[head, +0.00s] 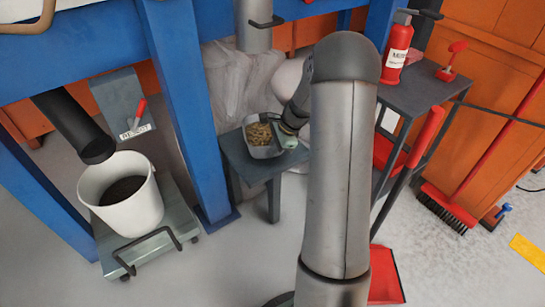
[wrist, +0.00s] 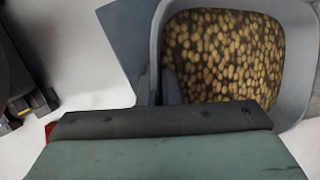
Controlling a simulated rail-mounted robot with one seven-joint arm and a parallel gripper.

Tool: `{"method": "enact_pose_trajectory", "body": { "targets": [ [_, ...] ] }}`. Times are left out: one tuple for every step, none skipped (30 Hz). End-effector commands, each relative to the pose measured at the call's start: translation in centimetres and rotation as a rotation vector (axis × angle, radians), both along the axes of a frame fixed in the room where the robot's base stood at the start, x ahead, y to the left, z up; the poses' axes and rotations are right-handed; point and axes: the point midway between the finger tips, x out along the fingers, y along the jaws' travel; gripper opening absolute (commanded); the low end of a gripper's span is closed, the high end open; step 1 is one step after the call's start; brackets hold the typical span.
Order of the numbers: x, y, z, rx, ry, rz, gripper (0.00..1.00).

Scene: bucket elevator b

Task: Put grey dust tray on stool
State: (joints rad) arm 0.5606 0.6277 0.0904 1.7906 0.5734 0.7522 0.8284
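The grey dust tray (head: 262,151) holds brown and tan pellets and is over the stool's top in the head view. It fills the upper right of the wrist view (wrist: 296,112). The stool (head: 236,158) is blue-grey, and a corner of its top shows left of the tray in the wrist view (wrist: 124,30). I cannot tell whether the tray rests on it or is just above. My gripper (wrist: 161,86) has its dark fingers close on both sides of the tray's near left wall. In the head view my gripper (head: 287,134) is at the tray's right side, partly hidden.
Blue posts (head: 185,100) stand left of the stool. A white bucket (head: 125,200) with dark contents sits on a platform at left. A dark shelf (head: 425,88) with a fire extinguisher (head: 396,50) stands at right, beside a red broom (head: 445,208).

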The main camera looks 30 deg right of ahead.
Motion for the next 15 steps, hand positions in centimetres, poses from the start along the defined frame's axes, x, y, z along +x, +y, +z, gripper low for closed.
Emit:
{"method": "enact_pose_trajectory", "body": {
  "targets": [
    [-0.1, 0.0, -1.4, 0.002, 0.003, -0.003, 0.0],
    [-0.1, 0.0, -1.8, 0.002, 0.003, -0.003, 0.0],
    [-0.1, -0.1, -2.2, 0.002, 0.002, -0.002, 0.0],
    [-0.1, -0.1, -2.3, 0.002, 0.002, -0.002, 0.0],
    [-0.1, -0.1, -2.3, 0.001, 0.001, -0.003, 0.0],
    [-0.1, -0.1, -2.3, 0.0, 0.001, -0.002, 0.0],
    [-0.1, 0.0, -2.2, 0.0, 0.001, -0.002, 0.0],
    [-0.1, 0.0, -2.2, 0.0, 0.001, -0.002, 0.0],
    [-0.1, 0.0, -2.2, 0.0, 0.001, -0.002, 0.0],
    [-0.1, 0.0, -2.2, 0.0, 0.001, -0.002, 0.0],
    [-0.1, 0.0, -2.2, 0.0, 0.001, -0.002, 0.0],
    [-0.1, 0.0, -2.2, 0.001, 0.002, -0.001, 0.0],
    [-0.1, 0.0, -2.3, 0.001, 0.002, -0.001, 0.0],
    [-0.1, 0.0, -2.4, 0.001, 0.002, -0.001, 0.0],
    [-0.1, 0.0, -2.5, 0.001, 0.002, -0.001, 0.1]
  ]
}}
